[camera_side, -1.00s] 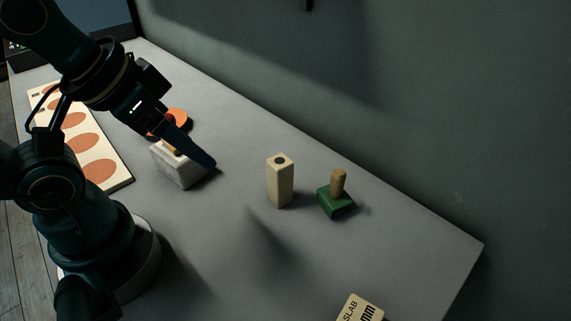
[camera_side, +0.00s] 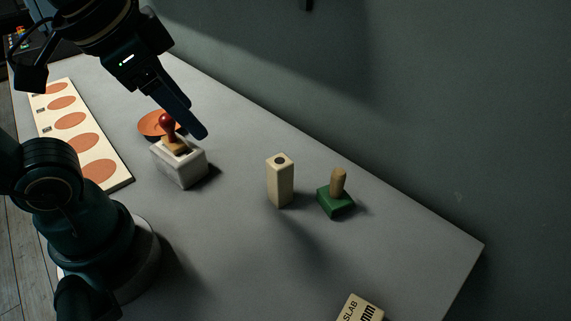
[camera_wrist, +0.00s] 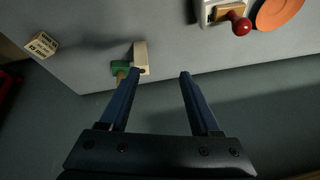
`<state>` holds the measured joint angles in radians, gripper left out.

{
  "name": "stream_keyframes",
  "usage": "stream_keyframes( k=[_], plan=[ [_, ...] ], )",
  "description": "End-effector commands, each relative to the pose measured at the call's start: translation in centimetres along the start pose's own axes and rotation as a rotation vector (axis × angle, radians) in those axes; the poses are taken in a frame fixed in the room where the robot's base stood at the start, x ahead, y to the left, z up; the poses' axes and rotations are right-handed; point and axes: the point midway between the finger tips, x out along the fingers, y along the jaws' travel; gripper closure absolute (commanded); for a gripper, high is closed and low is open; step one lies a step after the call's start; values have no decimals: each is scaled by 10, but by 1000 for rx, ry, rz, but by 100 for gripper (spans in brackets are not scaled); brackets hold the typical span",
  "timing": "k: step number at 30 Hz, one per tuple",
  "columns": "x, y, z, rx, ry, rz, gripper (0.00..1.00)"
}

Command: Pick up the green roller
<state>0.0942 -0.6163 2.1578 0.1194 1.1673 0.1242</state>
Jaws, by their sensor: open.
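The green roller (camera_side: 335,203) stands on the grey table at the right, a green block with an upright wooden handle. In the wrist view the green roller (camera_wrist: 119,67) is small, beside the left finger and partly overlapped by the cream block. My gripper (camera_side: 193,120) is open and empty, raised near the white block, well to the left of the roller. Its two fingers (camera_wrist: 160,74) are spread apart in the wrist view with nothing between them.
A cream block (camera_side: 281,182) with a hole in its top stands just left of the roller. A white block (camera_side: 181,166) holds a red-knobbed tool (camera_side: 167,125), with an orange disc (camera_side: 150,125) behind. A slab box (camera_side: 358,309) is at the front. The wall rises behind the table.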

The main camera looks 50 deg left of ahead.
Motion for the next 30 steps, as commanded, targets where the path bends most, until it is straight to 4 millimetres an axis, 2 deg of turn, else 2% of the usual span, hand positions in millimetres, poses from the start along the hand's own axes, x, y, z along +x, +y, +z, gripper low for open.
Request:
stream_keyframes(
  k=[7,12,15,18,24,30],
  plan=[
    [19,-12,-29,608,-121,-137,36],
    [37,-8,-71,1168,-218,-289,36],
    [46,4,-99,1483,-275,-395,36],
    [52,19,-123,1726,-322,-493,36],
    [58,52,-154,2065,-402,-664,36],
    [61,89,-176,2319,-475,-831,36]
  ],
)
